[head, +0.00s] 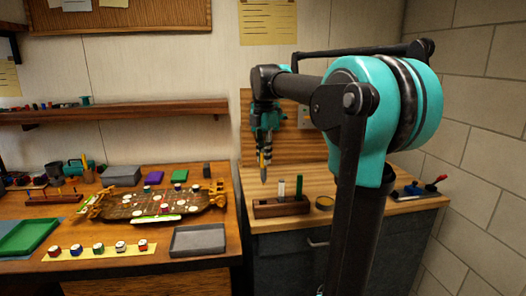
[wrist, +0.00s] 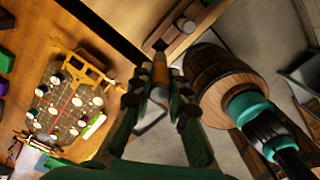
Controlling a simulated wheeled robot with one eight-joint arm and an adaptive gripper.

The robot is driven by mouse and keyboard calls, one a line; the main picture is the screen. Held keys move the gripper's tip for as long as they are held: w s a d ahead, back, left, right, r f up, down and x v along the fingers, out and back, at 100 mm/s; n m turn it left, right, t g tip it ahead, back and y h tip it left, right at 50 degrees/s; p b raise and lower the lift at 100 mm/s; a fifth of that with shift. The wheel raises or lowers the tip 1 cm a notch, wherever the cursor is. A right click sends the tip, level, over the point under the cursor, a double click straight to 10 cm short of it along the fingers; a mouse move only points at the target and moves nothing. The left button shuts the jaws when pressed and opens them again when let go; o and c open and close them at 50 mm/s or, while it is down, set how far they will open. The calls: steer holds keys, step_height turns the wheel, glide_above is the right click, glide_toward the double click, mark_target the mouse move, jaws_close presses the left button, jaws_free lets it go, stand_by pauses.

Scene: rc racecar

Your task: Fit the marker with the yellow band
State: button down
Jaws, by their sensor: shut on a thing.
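My gripper (head: 264,148) hangs above the right workbench, pointing down. It is shut on a marker with a yellow band (head: 263,166), held roughly upright with its dark tip down. In the wrist view my gripper (wrist: 157,100) has its fingers on either side of the marker's pale body, with the yellow band (wrist: 160,68) beyond them. A wooden rack (head: 262,210) stands below the marker, holding a white marker (head: 281,189) and a green marker (head: 299,187). The rack shows in the wrist view (wrist: 175,31) with a dark hole near the marker's tip; contact cannot be told.
A round tin (head: 324,203) sits right of the rack. The left bench carries a car chassis (head: 150,205), a grey tray (head: 199,241), a green tray (head: 28,238) and a yellow strip (head: 98,251) with several small pots. A shelf (head: 120,110) runs along the back wall.

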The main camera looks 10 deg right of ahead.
mark_target(263, 180)
steer(key=shift+s+a, duration=0.1)
steer(key=shift+a, duration=0.1)
steer(key=shift+f, duration=2.85)
steer(key=shift+f, duration=2.8)
steer(key=c, duration=1.4)
jaws_free()
step_height(263, 180, up, 12)
steer(key=shift+f, duration=0.1)
